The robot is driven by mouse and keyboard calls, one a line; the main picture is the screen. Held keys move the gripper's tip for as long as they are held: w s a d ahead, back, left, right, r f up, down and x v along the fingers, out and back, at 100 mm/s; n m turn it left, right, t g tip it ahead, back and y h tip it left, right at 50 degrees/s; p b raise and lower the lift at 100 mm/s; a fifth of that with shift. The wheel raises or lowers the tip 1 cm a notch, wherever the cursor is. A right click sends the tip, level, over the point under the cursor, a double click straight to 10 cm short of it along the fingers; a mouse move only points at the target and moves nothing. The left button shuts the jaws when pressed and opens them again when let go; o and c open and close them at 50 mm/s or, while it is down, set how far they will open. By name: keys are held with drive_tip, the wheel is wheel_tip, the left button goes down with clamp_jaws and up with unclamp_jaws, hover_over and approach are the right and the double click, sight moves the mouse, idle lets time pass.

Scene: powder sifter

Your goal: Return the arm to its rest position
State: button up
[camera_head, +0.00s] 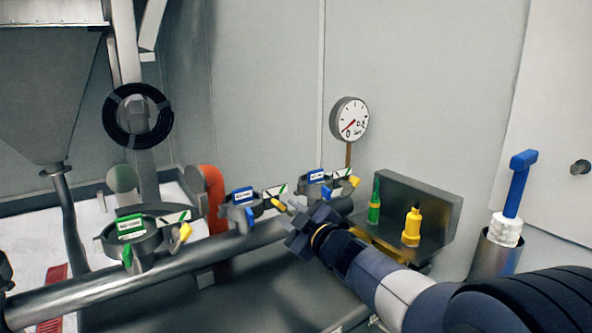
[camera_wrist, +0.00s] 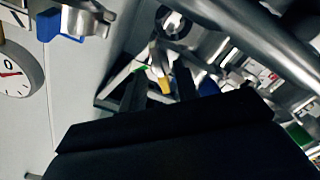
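My arm reaches in from the lower right of the head view. My gripper (camera_head: 288,210) is in front of the metal pipe with the labelled valves. In the wrist view, the two dark fingers of my gripper (camera_wrist: 158,85) stand apart with nothing held between them. The exact distance from the fingers to the valves is hard to tell.
Valves with a green tag (camera_head: 131,226) and blue tags (camera_head: 242,194) line the pipe (camera_head: 150,272). A gauge (camera_head: 349,118) stands behind. A grey holder (camera_head: 425,197) with green and yellow bottles (camera_head: 412,226) and a blue-handled tool (camera_head: 516,185) are close beside my arm.

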sight(286, 210)
drive_tip(key=x, duration=0.3)
drive_tip(key=shift+w+a, duration=0.25)
drive_tip(key=shift+s+d+r+m+p, duration=0.1)
drive_tip(key=shift+m+p, duration=0.45)
drive_tip(key=shift+m, duration=0.05)
drive_tip(key=shift+s+d+r+m+p, duration=0.1)
drive_tip(key=shift+r+m+p, duration=0.05)
drive_tip(key=shift+m+p, duration=0.4)
drive_tip(key=m+p, duration=0.3)
drive_tip(key=m, duration=0.1)
drive_tip(key=shift+m, duration=0.25)
drive_tip(key=shift+f+m+p, duration=0.25)
drive_tip(key=shift+m+p, duration=0.65)
drive_tip(key=shift+m, duration=0.5)
